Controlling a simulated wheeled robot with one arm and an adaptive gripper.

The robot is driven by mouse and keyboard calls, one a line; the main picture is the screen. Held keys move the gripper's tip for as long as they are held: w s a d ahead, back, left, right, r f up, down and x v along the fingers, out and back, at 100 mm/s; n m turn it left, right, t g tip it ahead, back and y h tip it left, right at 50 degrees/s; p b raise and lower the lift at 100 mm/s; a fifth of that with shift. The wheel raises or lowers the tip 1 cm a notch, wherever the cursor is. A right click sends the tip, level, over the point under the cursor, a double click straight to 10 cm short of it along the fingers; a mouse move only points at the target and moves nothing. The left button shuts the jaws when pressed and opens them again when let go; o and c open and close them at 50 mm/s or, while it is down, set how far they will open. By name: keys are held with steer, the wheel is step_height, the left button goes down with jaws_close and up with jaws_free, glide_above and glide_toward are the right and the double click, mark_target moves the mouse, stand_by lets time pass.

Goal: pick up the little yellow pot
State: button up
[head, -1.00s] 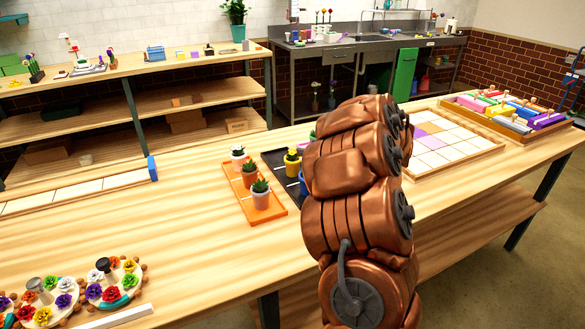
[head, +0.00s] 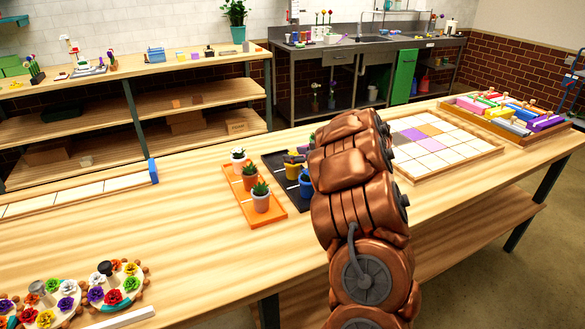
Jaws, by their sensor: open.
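The little yellow pot (head: 292,172) stands upright on the black tray (head: 275,161), left of my copper-coloured arm in the head view. Its plant is largely covered. Dark grey parts that look like my gripper's fingertips (head: 295,157) are at the top of the pot, coming from the arm's side. The rest of my gripper is hidden behind the arm. The jaws are open, and I cannot tell whether they touch the pot.
A blue pot (head: 306,186) stands close in front, partly behind my arm. An orange tray (head: 272,214) with several potted succulents is just left. A tiled board (head: 494,146) lies right of the arm. The table's left middle is clear.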

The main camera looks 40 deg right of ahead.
steer(key=shift+w, duration=0.25)
steer(key=shift+f, duration=0.1)
jaws_close()
stand_by(0.5)
